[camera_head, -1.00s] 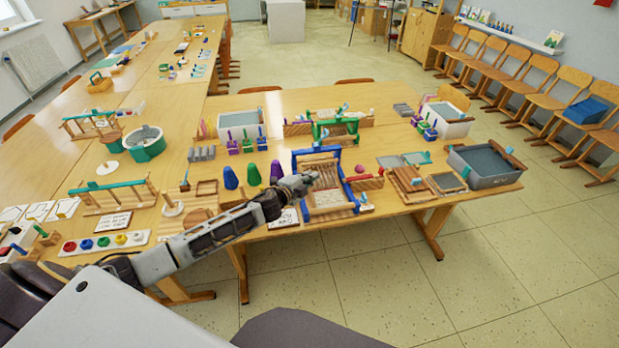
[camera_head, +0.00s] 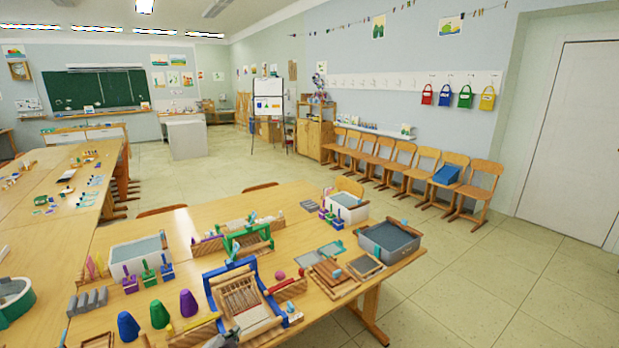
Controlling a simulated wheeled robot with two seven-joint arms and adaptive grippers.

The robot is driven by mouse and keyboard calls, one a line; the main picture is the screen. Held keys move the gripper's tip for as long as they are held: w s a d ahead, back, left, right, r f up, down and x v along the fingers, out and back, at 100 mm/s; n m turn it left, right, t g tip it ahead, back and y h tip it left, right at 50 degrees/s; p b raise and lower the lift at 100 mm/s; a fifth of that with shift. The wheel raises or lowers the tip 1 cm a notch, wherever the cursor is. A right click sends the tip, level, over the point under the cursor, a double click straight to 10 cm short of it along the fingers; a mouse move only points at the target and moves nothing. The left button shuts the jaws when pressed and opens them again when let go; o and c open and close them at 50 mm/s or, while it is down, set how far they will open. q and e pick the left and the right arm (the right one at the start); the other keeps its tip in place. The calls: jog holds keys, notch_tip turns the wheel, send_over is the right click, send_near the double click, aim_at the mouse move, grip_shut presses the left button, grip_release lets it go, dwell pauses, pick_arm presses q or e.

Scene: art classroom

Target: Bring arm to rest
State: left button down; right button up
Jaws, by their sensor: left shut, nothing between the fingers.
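My left gripper (camera_head: 224,337) shows only as a small grey piece at the bottom edge of the head view, in front of the blue-framed loom (camera_head: 243,303). The fingers are shut with nothing between them. The rest of that arm is below the picture. My right gripper and right arm are not in view.
The wooden table (camera_head: 190,224) holds blue, green and purple cones, a white bin (camera_head: 141,253), a green frame (camera_head: 247,240) and a grey tub (camera_head: 389,240). Another long table is at left. Chairs (camera_head: 400,167) line the right wall; the floor (camera_head: 480,290) at right is clear.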

pick_arm(q)
jog(key=s+n+g, duration=0.8)
jog(key=s+g, duration=0.1)
jog(key=s, duration=1.7)
notch_tip(320, 180, down, 35)
jog(key=s+g, duration=0.1)
jog(key=s, duration=0.2)
jog(key=s+a+f, duration=0.2)
jog(key=s+f, duration=0.7)
jog(key=s, duration=0.2)
jog(key=s+a+f+g, duration=0.1)
jog(key=s+f, duration=0.8)
jog(key=s, duration=0.1)
jog(key=shift+s+a+f, duration=0.35)
jog(key=shift+s, duration=0.05)
